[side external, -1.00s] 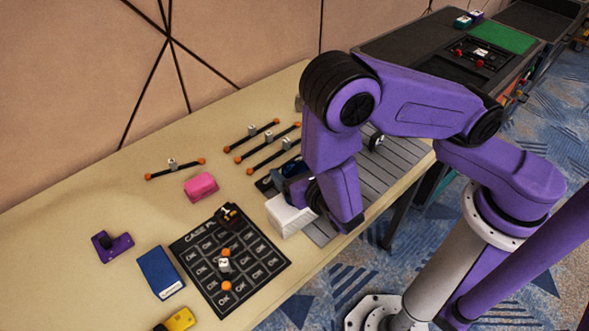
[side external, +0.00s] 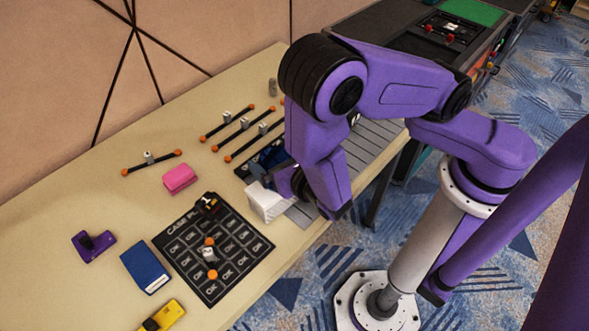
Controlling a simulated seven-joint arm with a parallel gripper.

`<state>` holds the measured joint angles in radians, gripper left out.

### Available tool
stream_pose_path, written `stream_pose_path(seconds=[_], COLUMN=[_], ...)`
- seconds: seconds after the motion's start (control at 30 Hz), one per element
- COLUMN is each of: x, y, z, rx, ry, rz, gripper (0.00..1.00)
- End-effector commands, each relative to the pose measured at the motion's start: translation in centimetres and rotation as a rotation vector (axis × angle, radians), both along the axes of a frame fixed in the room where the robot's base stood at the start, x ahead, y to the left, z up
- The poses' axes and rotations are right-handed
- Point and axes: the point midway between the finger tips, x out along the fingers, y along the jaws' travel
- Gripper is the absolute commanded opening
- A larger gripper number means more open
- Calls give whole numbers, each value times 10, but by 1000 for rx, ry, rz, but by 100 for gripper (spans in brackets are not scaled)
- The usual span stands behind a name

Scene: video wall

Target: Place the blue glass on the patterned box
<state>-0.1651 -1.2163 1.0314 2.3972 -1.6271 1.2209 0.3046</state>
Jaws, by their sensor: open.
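My purple arm reaches down over the table, and my gripper (side external: 285,182) is low at its end, open, partly hidden by the wrist. A dark blue, glassy-looking thing (side external: 269,159) is just behind and left of my gripper; it may be the blue glass, but its outline is unclear and partly covered. A white box (side external: 267,204) stands directly in front of my gripper, close to or touching it; I cannot tell which. No box shows a clear pattern, so I cannot tell which is the patterned box. A blue box (side external: 145,267) lies farther left.
A black lettered mat (side external: 240,262) carries small items. A pink block (side external: 180,179), a purple piece (side external: 92,245) and a yellow item (side external: 163,316) lie around it. Several black rods with orange ends (side external: 152,162) lie toward the wall. Grey slats (side external: 366,146) run right of my gripper.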

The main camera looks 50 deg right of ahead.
Motion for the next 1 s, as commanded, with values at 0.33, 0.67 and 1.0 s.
stream_pose_path(seconds=[0.33,0.67,1.0], x=[-63,-86,-78], y=[17,21,-25], z=[24,32,57], rx=[2,0,182], ry=[-1,0,38], rz=[7,0,-301], gripper=[100,100,100])
